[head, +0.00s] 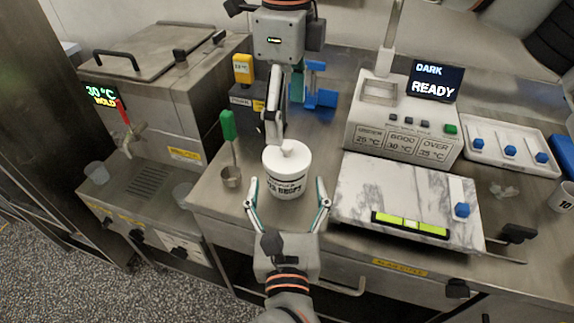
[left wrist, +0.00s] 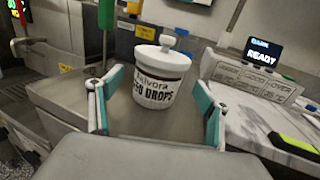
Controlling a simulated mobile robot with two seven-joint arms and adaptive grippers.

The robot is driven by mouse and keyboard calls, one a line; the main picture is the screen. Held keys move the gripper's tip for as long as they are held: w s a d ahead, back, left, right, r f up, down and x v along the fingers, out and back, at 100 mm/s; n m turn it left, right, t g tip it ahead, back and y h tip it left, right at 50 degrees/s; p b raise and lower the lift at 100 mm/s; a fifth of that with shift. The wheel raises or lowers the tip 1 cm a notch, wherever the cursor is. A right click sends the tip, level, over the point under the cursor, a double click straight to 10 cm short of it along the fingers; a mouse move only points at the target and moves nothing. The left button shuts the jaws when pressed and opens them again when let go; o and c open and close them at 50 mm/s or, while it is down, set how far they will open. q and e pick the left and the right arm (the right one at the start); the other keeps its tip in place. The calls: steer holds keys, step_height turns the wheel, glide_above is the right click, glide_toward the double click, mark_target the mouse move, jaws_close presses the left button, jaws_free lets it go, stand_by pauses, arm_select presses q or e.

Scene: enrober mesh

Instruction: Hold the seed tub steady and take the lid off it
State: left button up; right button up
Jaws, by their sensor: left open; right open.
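The white seed tub (head: 286,186) stands upright on the steel counter, with dark lettering on its front. Its white lid (head: 287,157), with a round knob, sits on top; in the left wrist view the lid (left wrist: 162,60) shows above a dark band on the tub (left wrist: 152,93). My left gripper (head: 287,184) is open, low on the tub's near side, one finger to each side, with gaps to the tub. My right gripper (head: 285,118) comes from above and behind, open, its fingertips pointing down just behind the lid knob. Whether it touches the lid is unclear.
A marble slab (head: 385,195) with a green level (head: 410,223) lies right. A tester box (head: 400,125) reading READY stands behind it, and a steel machine (head: 160,90) at left.

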mark_target(287, 145)
arm_select(q)
steer(key=shift+w, duration=3.2)
steer(key=c, duration=1.5)
steer(key=shift+c, duration=1)
arm_select(e)
steer(key=c, duration=0.9)
steer(key=shift+r+n, duration=0.25)
steer(key=shift+n, duration=0.15)
steer(key=c, duration=0.3)
step_height(287, 145, up, 5)
steer(key=n, duration=0.8)
steer(key=shift+c, duration=0.2)
step_height(287, 145, down, 12)
steer(key=shift+r, duration=0.1)
